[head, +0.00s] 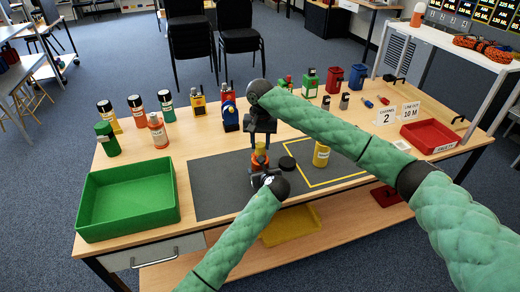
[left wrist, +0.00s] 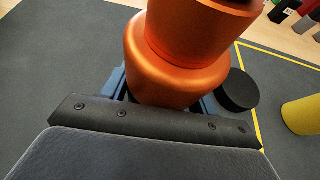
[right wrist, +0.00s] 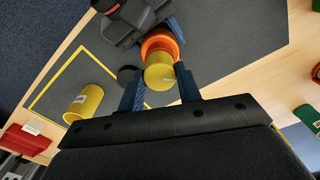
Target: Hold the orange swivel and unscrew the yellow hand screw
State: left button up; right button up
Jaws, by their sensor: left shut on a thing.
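The orange swivel (head: 257,168) stands upright on the dark mat, and it fills the middle of the left wrist view (left wrist: 180,62). My left gripper (head: 260,176) is shut on its lower part. The yellow hand screw (head: 260,150) sits on top of the swivel; in the right wrist view (right wrist: 159,72) it shows in front of the orange ring. My right gripper (right wrist: 160,75) is above, pointing down, with its two blue fingers apart on either side of the yellow screw. A gap shows between fingers and screw. The screw is out of the left wrist view.
A black disc (head: 287,163) and a labelled yellow can (head: 321,155) stand right of the swivel. A green tray (head: 127,200) is at left, a red tray (head: 430,136) at right. Several bottles and small devices line the back. The mat's left part (head: 215,190) is clear.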

aim_at(260, 144)
jog(key=shift+c, duration=1.4)
jog(key=n, duration=1)
jog(key=o, duration=0.8)
jog(key=shift+c, duration=0.2)
jog(key=shift+r, duration=0.2)
jog(key=shift+r, duration=1.85)
